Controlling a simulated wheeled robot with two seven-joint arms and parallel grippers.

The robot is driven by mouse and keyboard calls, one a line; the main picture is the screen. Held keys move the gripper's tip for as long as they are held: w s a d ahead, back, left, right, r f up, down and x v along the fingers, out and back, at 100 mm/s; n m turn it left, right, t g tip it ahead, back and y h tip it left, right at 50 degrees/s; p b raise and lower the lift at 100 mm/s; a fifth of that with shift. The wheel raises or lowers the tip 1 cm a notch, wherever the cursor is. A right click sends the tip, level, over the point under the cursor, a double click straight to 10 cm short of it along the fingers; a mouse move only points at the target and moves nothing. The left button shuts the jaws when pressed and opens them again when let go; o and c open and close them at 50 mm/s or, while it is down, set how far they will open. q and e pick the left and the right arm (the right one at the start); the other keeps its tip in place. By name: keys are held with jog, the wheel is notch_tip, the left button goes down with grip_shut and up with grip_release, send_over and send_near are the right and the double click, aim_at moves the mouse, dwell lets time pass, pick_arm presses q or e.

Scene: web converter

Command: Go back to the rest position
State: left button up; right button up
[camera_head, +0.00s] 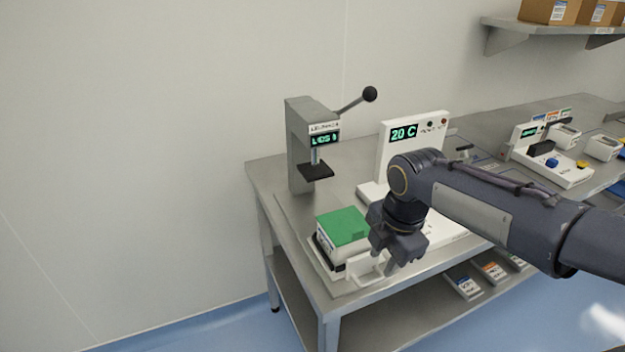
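My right arm comes in from the right edge, and its gripper (385,268) points down over the front left corner of the metal workbench. The gripper is at the white bracket-like part (366,270) in front of a white block with a green top (343,226). I cannot tell whether the fingers touch that part or hold it. The finger gap is too small and partly hidden to read. My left gripper is not in view.
A grey lever press (299,145) stands behind the green-topped block. A white device showing "20 C" (413,133) stands beside it, partly behind my arm. More devices (551,155) stand at the right. Labelled boxes (464,286) lie on the lower shelf. The floor at left is clear.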

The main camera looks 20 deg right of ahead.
jog(key=s+a+f+m+t+y, duration=0.1)
jog(key=s+a+m+t, duration=0.1)
jog(key=s+a+m, duration=0.2)
jog(key=s+a+f+m+t+y, duration=0.1)
jog(key=s+a+m, duration=0.3)
jog(key=s+m, duration=0.6)
jog(key=shift+f+m+t+y, duration=0.4)
jog(key=shift+f+m+y, duration=0.35)
jog(key=shift+m, duration=2.75)
jog(key=shift+r, duration=0.1)
